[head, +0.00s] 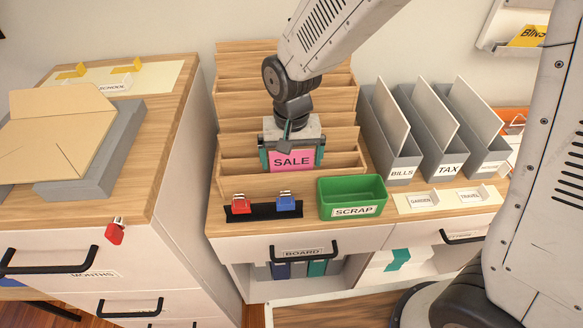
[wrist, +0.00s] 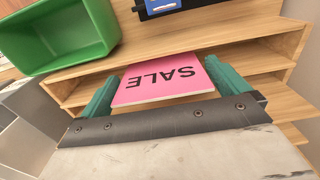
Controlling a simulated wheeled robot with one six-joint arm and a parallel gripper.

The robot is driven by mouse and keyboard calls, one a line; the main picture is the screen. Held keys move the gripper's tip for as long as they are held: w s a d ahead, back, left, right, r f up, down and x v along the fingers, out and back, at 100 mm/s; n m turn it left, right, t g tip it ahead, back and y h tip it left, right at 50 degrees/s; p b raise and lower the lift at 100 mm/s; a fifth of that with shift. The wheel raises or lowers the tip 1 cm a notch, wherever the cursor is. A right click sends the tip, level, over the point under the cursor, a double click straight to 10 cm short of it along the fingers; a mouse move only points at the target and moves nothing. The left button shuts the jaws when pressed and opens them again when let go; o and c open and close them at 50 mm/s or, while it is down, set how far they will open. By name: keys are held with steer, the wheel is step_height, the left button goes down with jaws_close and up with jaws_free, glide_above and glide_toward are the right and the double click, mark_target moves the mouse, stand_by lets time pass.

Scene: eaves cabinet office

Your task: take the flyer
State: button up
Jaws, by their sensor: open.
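The flyer (head: 293,160) is a pink sheet marked SALE, standing in the front part of the tiered wooden sorter (head: 233,184). My gripper (head: 291,158) is over it, pointing down, with its teal fingers apart at either side of the flyer. In the wrist view the flyer (wrist: 164,80) lies between the fingers of my gripper (wrist: 166,90), and small gaps seem to remain at its sides. The flyer's lower part is hidden behind the sorter's front board.
A green SCRAP bin (head: 353,197) stands right of the sorter's front. A black strip (head: 263,211) with a red and a blue clip lies before the sorter. Grey files (head: 403,166) stand to the right. A left cabinet holds an envelope (head: 52,140) on grey trays.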

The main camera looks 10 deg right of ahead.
step_height(320, 180, down, 2)
steer(key=shift+f, duration=0.1)
steer(key=shift+c, duration=0.3)
steer(key=c, duration=0.6)
steer(key=shift+r, duration=0.2)
